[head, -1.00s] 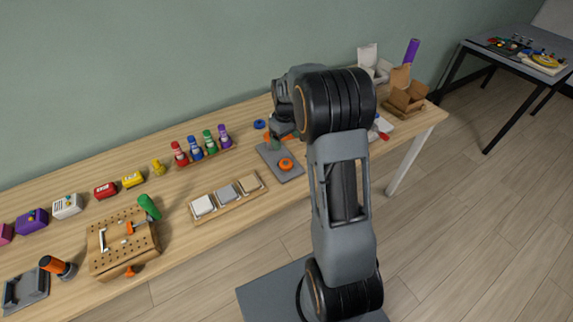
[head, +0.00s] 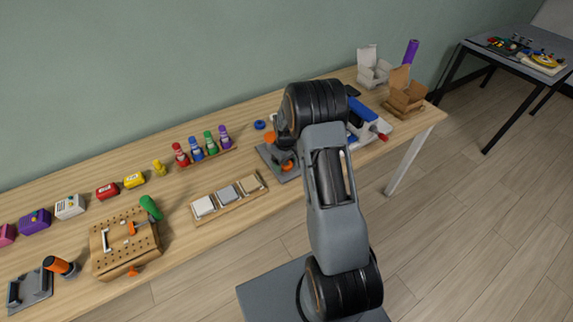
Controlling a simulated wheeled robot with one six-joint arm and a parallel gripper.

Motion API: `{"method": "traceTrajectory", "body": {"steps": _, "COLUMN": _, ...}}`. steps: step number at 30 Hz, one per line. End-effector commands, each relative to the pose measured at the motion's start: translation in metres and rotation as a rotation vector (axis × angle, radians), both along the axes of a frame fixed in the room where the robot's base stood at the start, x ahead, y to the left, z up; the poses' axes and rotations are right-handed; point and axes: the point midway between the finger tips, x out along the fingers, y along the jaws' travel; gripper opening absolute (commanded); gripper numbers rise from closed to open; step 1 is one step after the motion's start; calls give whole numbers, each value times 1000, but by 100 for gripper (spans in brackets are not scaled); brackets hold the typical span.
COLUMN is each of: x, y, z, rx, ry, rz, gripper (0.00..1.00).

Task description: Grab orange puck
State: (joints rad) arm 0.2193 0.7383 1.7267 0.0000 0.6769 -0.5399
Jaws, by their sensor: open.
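An orange round piece (head: 287,167), which looks like the orange puck, lies on a grey plate (head: 289,178) near the front edge of the workbench. My arm partly covers it. My gripper (head: 283,158) is low over the plate, right at the piece, and is mostly hidden behind my own arm. It is open. I cannot tell whether its fingers touch the piece. Another orange item (head: 269,137) shows at the back of the plate, beside my arm.
A blue ring (head: 260,125) lies behind the plate. A rack of coloured bottles (head: 207,158) and a tray of sample blocks (head: 229,196) stand to the left. A blue and white tool (head: 364,119) and open cardboard boxes (head: 404,99) are to the right.

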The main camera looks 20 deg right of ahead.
Motion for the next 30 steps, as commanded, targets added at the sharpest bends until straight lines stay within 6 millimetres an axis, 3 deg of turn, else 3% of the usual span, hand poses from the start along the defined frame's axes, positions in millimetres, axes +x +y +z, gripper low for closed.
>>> {"method": "traceTrajectory", "body": {"steps": 10, "x": 0, "y": 0, "z": -6, "rx": 0, "ry": -1, "rz": 0, "gripper": 81}}
{"method": "traceTrajectory", "body": {"steps": 27, "x": 0, "y": 0, "z": -6, "rx": 0, "ry": -1, "rz": 0, "gripper": 26}}
{"method": "traceTrajectory", "body": {"steps": 30, "x": 0, "y": 0, "z": -6, "rx": 0, "ry": -1, "rz": 0, "gripper": 24}}
